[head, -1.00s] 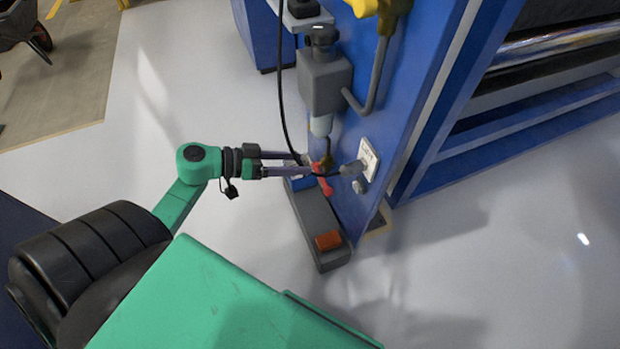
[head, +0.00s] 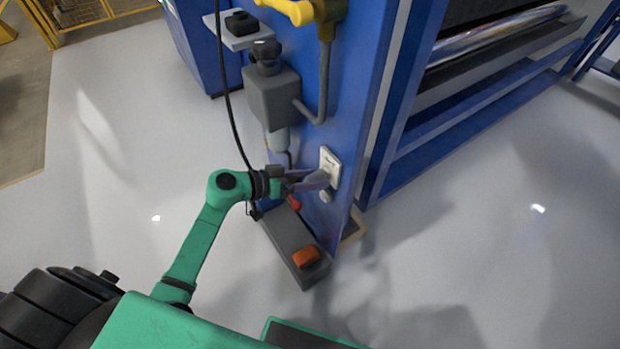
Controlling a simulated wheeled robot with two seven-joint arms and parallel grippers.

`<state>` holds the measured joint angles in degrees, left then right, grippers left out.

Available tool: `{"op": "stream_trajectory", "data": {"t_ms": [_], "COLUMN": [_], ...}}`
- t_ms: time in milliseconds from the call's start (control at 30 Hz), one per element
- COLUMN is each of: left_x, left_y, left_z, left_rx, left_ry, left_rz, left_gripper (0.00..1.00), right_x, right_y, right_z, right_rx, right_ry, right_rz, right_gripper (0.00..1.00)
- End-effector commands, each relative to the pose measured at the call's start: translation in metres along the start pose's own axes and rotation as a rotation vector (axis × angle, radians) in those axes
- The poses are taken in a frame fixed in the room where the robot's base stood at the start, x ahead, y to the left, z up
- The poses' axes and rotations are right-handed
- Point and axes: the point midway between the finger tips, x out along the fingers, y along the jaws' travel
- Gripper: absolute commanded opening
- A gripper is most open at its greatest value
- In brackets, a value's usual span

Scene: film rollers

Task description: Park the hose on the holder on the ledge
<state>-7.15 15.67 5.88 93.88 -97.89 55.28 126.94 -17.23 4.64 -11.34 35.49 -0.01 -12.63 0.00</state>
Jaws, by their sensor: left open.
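The black hose (head: 228,104) hangs from the top of the picture and curves down behind my left gripper's wrist. The light grey ledge (head: 258,40) sticks out of the blue frame at upper left. A dark block, seemingly the holder (head: 240,22), sits on it with nothing visible in it. My right gripper is not in view.
A grey box (head: 273,98) and a yellow-topped pipe (head: 322,80) project from the frame above my gripper. Open floor lies to the left.

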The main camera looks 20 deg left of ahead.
Motion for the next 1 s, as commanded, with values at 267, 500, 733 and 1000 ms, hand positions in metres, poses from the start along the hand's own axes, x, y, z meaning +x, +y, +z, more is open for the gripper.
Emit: {"op": "stream_trajectory", "data": {"t_ms": [267, 500, 733, 1000], "left_x": [-0.001, -0.002, -0.01, -0.02], "left_y": [0.0, 0.0, 0.0, 0.0], "left_z": [0.0, 0.0, 0.003, 0.007], "left_rx": [0.0, 0.0, -0.001, -0.001], "left_ry": [0.0, 0.0, -0.001, 0.0], "left_rz": [-0.001, 0.0, 0.0, -0.001], "left_gripper": [0.09, 0.0, 0.0, 0.0], "right_x": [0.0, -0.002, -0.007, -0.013], "right_y": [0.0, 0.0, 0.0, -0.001], "right_z": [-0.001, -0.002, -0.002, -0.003], "right_rx": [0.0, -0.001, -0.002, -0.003], "right_ry": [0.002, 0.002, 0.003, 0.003], "right_rz": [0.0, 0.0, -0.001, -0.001], "right_gripper": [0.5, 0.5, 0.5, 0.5]}}
